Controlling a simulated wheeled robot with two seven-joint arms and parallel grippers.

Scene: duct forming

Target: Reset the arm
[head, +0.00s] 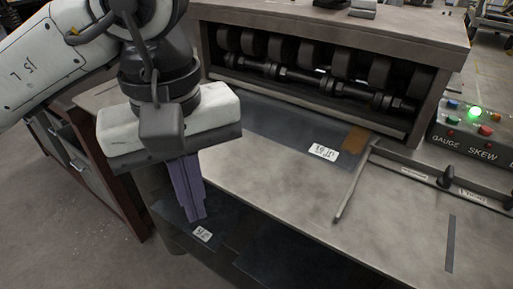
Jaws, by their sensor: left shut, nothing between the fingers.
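My left arm comes in from the upper left. My left gripper (195,215) points downward, with its dark purple-grey fingers together and nothing between them. It hangs in front of the forming machine's (330,25) near left side, over a dark sheet (175,205) lying lower down with a white label. I cannot tell how far the fingertips are above that sheet. The gripper body hides part of the machine's left side. My right gripper is not in view.
The machine has a row of dark rollers (310,75). A grey sheet (270,122) with a white label lies on its bed (280,190). A control box (475,128) with a lit green light stands at the right. Floor (70,230) is open at the lower left.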

